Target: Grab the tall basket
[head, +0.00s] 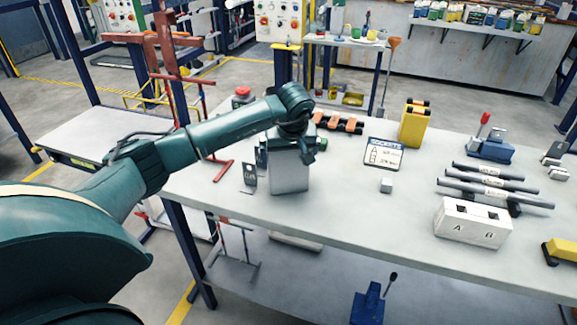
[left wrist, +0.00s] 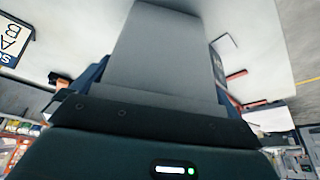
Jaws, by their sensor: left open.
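A tall grey box-like container (head: 290,175), the only thing here that looks like the tall basket, stands upright on the workbench (head: 340,215) near its left end. Its mesh or opening cannot be made out. My left gripper (head: 290,148) is at its upper part and hides its top. In the left wrist view the grey container (left wrist: 165,50) fills the space in front of the open left gripper (left wrist: 158,82), with a dark finger on either side of it. Whether the fingers touch it cannot be told. My right gripper is not in view.
A small dark upright piece (head: 250,177) stands close left of the container. Orange-topped parts (head: 338,122), a sign (head: 383,154) and a yellow case (head: 414,124) stand to the right. A white A/B block (head: 472,222) and dark rods (head: 490,185) lie farther right. The bench front middle is clear.

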